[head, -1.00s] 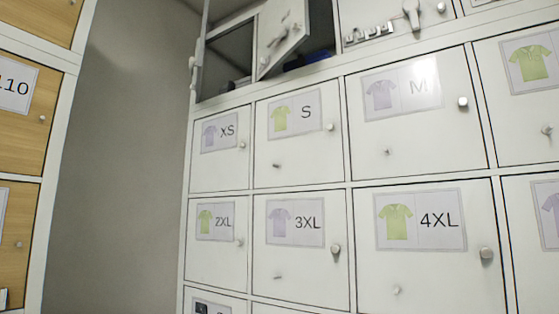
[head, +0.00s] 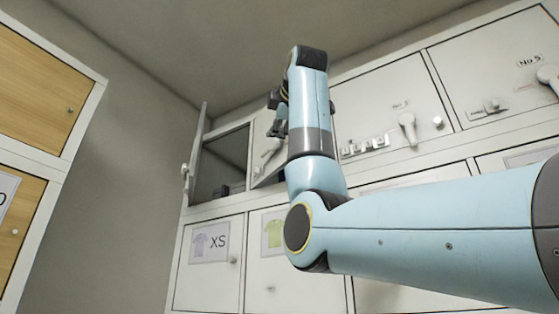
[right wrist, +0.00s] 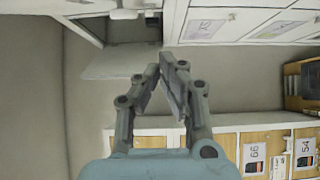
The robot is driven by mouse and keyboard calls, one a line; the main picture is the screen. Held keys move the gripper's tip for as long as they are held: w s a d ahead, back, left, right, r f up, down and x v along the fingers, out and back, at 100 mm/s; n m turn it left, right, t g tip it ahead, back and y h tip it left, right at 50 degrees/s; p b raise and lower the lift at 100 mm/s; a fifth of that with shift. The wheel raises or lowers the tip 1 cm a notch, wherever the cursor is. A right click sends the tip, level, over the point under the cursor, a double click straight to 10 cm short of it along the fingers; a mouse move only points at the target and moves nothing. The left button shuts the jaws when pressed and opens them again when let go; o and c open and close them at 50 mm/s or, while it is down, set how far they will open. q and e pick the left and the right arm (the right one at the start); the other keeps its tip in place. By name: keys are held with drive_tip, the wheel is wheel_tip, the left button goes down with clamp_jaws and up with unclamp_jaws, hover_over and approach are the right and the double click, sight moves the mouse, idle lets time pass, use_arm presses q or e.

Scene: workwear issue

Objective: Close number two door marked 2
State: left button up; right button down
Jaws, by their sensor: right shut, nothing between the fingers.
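In the head view, the second door (head: 264,150) from the left in the top row stands partly open, swung outward. Its number cannot be read, and my right arm hides its right part. The leftmost top compartment is also open, its door (head: 196,150) seen nearly edge-on at the left. My right gripper (head: 278,122) is in front of the second door; I cannot tell whether it touches it. In the right wrist view, my right gripper (right wrist: 162,66) is shut and empty, with a pale open door panel (right wrist: 118,63) beyond its tips. My left gripper is out of view.
The third top door (head: 375,110), with a lever handle and hooks, is closed. Below are closed doors with shirt labels, such as the XS door (head: 208,262). A wooden-fronted cabinet (head: 40,80) stands at the left. Bare grey wall lies between the cabinets.

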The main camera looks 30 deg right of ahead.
drive_tip(key=p, duration=0.6)
approach(281, 153)
drive_tip(key=w+a+f, duration=0.3)
drive_tip(key=w+a, duration=0.1)
drive_tip(key=w, duration=0.2)
drive_tip(key=d, duration=0.1)
drive_tip(key=s+d+p, duration=0.1)
drive_tip(key=d, duration=0.1)
drive_tip(key=shift+d+f, duration=0.2)
drive_tip(key=shift+d, duration=0.1)
drive_tip(key=shift+a, duration=0.15)
